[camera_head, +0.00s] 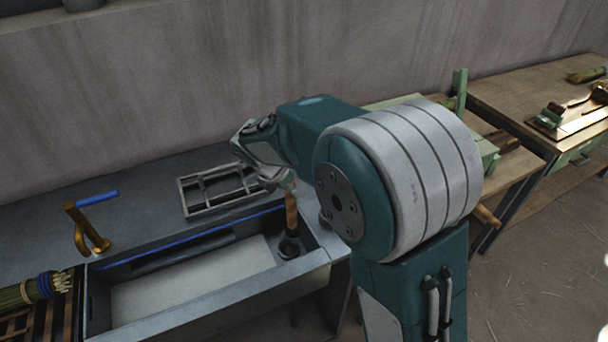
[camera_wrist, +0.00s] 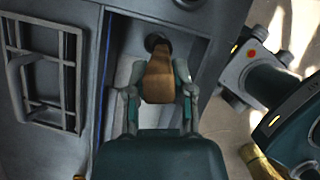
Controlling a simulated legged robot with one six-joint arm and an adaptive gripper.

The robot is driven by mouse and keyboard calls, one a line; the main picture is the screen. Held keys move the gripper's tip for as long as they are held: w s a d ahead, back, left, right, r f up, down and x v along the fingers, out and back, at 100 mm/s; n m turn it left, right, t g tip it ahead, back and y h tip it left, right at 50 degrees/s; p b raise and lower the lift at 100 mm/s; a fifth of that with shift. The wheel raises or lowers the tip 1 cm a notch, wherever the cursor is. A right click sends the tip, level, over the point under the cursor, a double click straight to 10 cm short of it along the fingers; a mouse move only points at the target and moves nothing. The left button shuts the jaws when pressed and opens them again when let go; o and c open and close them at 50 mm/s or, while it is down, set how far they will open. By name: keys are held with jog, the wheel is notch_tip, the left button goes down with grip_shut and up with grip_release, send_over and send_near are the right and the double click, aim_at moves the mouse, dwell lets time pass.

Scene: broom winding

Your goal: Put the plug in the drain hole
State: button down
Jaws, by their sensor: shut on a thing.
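The plug has a brown handle (camera_head: 291,210) and a dark lower end, and it stands upright inside the right end of the grey sink (camera_head: 215,312). My gripper (camera_head: 284,184) is shut on the top of the handle. In the wrist view my gripper's fingers (camera_wrist: 159,92) sit on both sides of the brown handle of the plug (camera_wrist: 158,72), with its dark end beyond.
A bundle of straw (camera_head: 30,290) lies at the left. The sink's left and middle are clear.

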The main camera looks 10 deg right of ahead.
notch_tip(320, 180, down, 10)
jog(key=w+a+n, duration=0.1)
jog(key=shift+w, duration=0.3)
dwell(0.3)
jog(key=shift+f, duration=0.5)
dwell(1.3)
jog(key=c, duration=0.8)
grip_release()
jog(key=shift+o, duration=0.2)
jog(key=v, duration=1.1)
jog(key=shift+s, duration=0.2)
jog(key=shift+d, duration=0.15)
